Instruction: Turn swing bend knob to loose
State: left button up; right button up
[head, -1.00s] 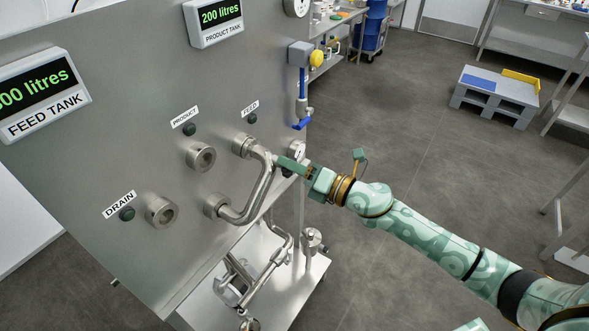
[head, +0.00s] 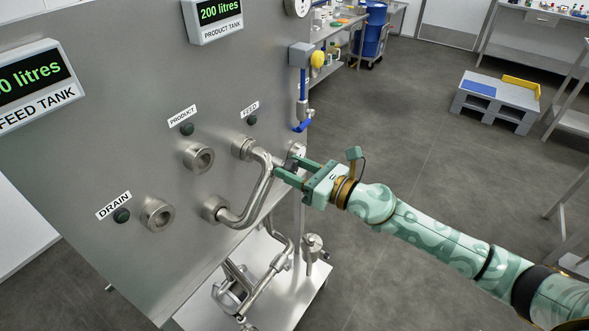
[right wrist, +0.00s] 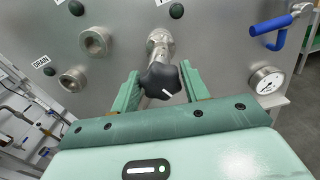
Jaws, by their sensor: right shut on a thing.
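The swing bend (head: 262,190) is a U-shaped steel pipe on the panel, joining the port under the FEED label to a port below it. Its knob (right wrist: 160,82) is black and lobed with a white mark, in the middle of the right wrist view. My right gripper (head: 285,172) has its two green fingers on either side of the knob and is shut on it. In the head view the fingers mostly hide the knob. The right gripper also shows in the right wrist view (right wrist: 160,88). My left gripper is not in view.
Open ports (head: 199,158) sit under the PRODUCT label and near DRAIN (head: 157,214). A pressure gauge (right wrist: 266,80) and a blue-handled valve (head: 303,125) are close by at the panel's right edge. A step platform (head: 495,100) stands on the open floor behind.

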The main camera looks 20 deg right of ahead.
jog(key=shift+f, duration=0.15)
dwell(0.4)
jog(key=o, duration=1)
jog(key=shift+c, duration=0.2)
jog(key=b+v, duration=0.7)
jog(key=v, duration=0.9)
jog(key=shift+s, duration=0.2)
jog(key=shift+d, duration=0.1)
